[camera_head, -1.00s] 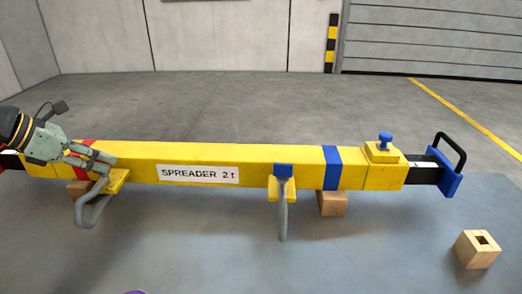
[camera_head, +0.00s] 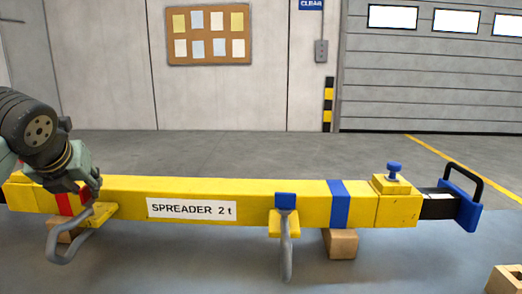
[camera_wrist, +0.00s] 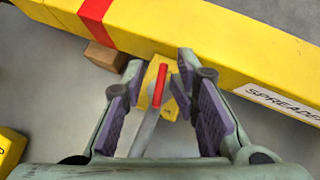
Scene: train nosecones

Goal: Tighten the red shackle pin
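The red shackle pin (camera_wrist: 158,88) shows in the wrist view as a thin bar standing between my open fingers, apart from both pads. My gripper (camera_wrist: 159,65) is open, with purple pads on either side of the pin. The grey shackle (camera_head: 60,250) hangs at the yellow lug (camera_head: 102,214) under the left part of the yellow spreader beam (camera_head: 260,205). In the head view my gripper (camera_head: 86,186) points down above this shackle, and its fingers are mostly hidden. A second grey shackle with a blue pin (camera_head: 285,201) hangs near the middle of the beam.
The beam rests on wooden blocks (camera_head: 341,244) over a grey surface. A blue knob (camera_head: 394,168) and a blue end plate with a black handle (camera_head: 461,206) are at the right. A hollow wooden block (camera_head: 505,280) stands at the lower right.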

